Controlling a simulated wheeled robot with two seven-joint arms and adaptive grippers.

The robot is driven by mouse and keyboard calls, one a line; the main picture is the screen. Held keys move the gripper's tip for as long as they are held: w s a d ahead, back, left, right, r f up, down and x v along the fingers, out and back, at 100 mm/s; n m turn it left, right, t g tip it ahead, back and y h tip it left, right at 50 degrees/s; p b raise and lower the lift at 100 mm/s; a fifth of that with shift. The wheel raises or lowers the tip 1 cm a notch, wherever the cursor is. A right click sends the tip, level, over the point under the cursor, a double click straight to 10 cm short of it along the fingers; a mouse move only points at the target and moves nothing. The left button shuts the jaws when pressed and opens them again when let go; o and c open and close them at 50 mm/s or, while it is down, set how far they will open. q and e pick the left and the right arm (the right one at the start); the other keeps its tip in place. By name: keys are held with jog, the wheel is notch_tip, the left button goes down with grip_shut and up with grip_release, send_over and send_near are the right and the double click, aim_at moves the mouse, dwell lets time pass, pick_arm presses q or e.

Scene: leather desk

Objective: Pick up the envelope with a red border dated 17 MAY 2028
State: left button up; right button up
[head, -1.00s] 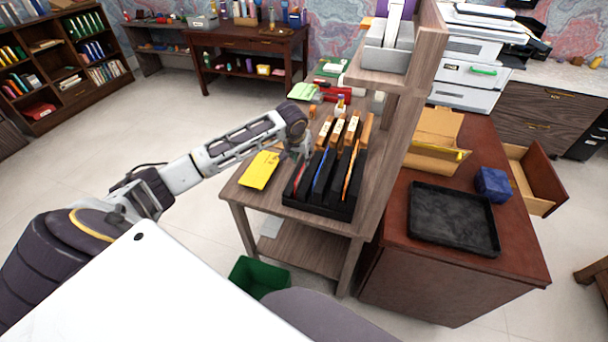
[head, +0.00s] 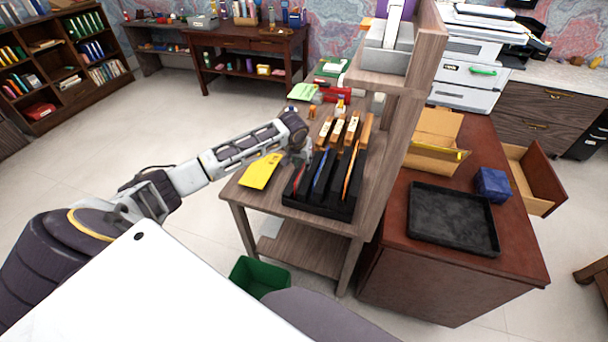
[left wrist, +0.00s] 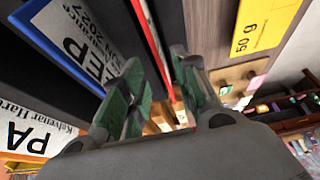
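The red-bordered envelope (left wrist: 152,32) stands edge-on in the black slotted rack (head: 318,209) on the wooden stand. Its date cannot be read. My left gripper (left wrist: 158,88) is open, its green-padded fingers on either side of the line of the red edge. I cannot tell whether either finger touches it. In the head view the left gripper (head: 300,158) is at the left end of the rack, partly hidden. A blue-bordered envelope (left wrist: 75,40), marked "2027", and an orange-bordered envelope (left wrist: 30,138) stand in neighbouring slots. My right gripper is out of view.
A yellow card (head: 260,171) marked "50 g" lies left of the rack. Wooden blocks (head: 338,131) stand behind it. The stand's upright panel (head: 408,110) rises on the right. A black tray (head: 453,219) sits on the brown desk beyond. A green bin (head: 258,277) is below.

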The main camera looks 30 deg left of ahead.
aim_at(304, 174)
pick_arm(q)
jog(key=shift+x, duration=1.5)
grip_shut()
